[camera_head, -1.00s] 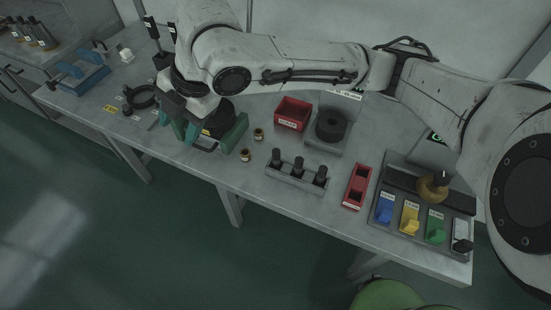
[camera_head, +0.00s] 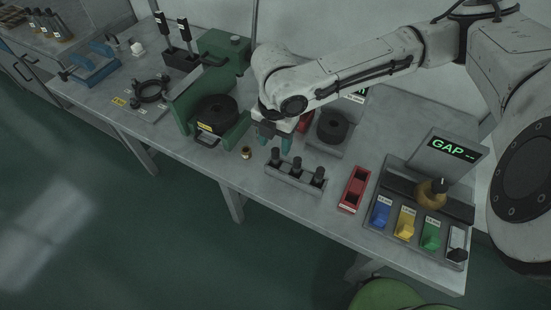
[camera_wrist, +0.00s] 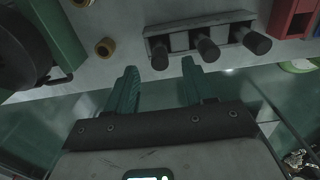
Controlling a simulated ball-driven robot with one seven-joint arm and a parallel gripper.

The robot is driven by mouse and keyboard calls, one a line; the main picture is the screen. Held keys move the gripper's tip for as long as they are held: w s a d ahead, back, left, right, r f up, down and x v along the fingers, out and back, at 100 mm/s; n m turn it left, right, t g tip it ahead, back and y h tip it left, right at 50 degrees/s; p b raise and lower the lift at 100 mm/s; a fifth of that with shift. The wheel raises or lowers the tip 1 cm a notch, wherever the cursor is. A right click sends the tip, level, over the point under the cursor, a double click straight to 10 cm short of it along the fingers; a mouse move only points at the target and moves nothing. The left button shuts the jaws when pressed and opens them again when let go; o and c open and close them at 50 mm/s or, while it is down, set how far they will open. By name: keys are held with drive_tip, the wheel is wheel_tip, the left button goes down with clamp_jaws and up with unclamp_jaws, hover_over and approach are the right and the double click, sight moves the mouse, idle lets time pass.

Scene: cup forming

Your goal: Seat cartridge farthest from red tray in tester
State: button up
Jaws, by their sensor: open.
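A grey rack (camera_head: 292,181) holds three upright black cylinders, apparently the cartridges. The left one (camera_head: 276,155) is farthest from the red two-slot tray (camera_head: 354,188); the middle one (camera_head: 297,165) and right one (camera_head: 318,175) are nearer. The likely tester (camera_head: 405,222), with a brass ring, colored keys and a "GAP --" display, is at the right. My gripper (camera_head: 275,143) is open and empty, behind and above the left cylinder. In the wrist view, its teal fingers (camera_wrist: 158,78) are apart, with the left cylinder (camera_wrist: 160,53) beyond the gap between them. No contact shows.
A green press (camera_head: 215,85) with a black disc stands left of my gripper. A small brass cup (camera_head: 246,153) sits left of the rack. A black round part (camera_head: 333,125) stands behind it. A red bin (camera_head: 305,122) is partly hidden by my arm. The table's front edge is close.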

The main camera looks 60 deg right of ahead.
sight(276, 149)
wheel_tip(276, 149, down, 5)
drive_tip(key=shift+d+p, duration=0.1)
drive_tip(key=shift+p, duration=0.2)
clamp_jaws()
idle(0.4)
